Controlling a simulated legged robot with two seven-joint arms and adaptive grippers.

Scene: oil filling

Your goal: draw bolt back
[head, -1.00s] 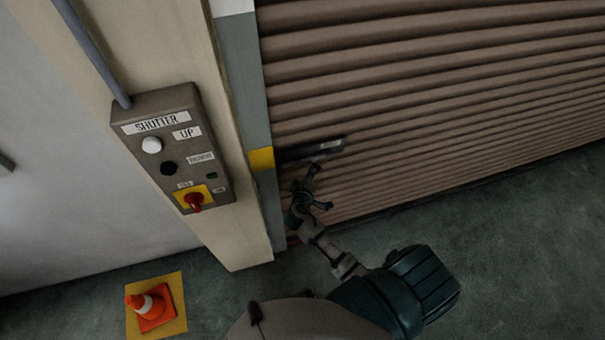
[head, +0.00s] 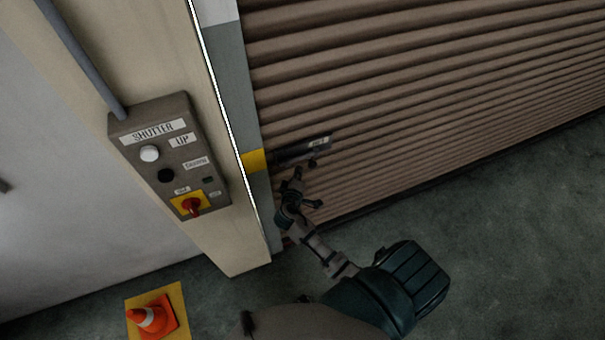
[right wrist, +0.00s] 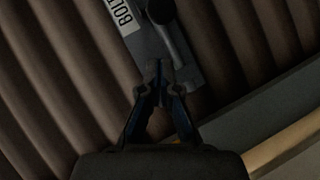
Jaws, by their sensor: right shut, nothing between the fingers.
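The bolt (head: 292,152) is a dark bar with a small pale label, lying across the left edge of the brown ribbed shutter (head: 420,90), beside a yellow band on the post. In the right wrist view its grey plate (right wrist: 150,42) carries the label BOLT, and a dark rounded handle (right wrist: 172,28) stands out from it. My right gripper (head: 297,176) is just below the bolt, shut and empty. In the right wrist view its fingertips (right wrist: 160,66) meet in front of the plate, just below the handle; whether they touch it I cannot tell. My left gripper is out of view.
A grey control box (head: 170,155) marked SHUTTER UP, with buttons and a red knob (head: 191,207), is on the beige pillar left of the bolt. An orange cone (head: 153,316) stands on a yellow floor patch at lower left. The floor at right is clear.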

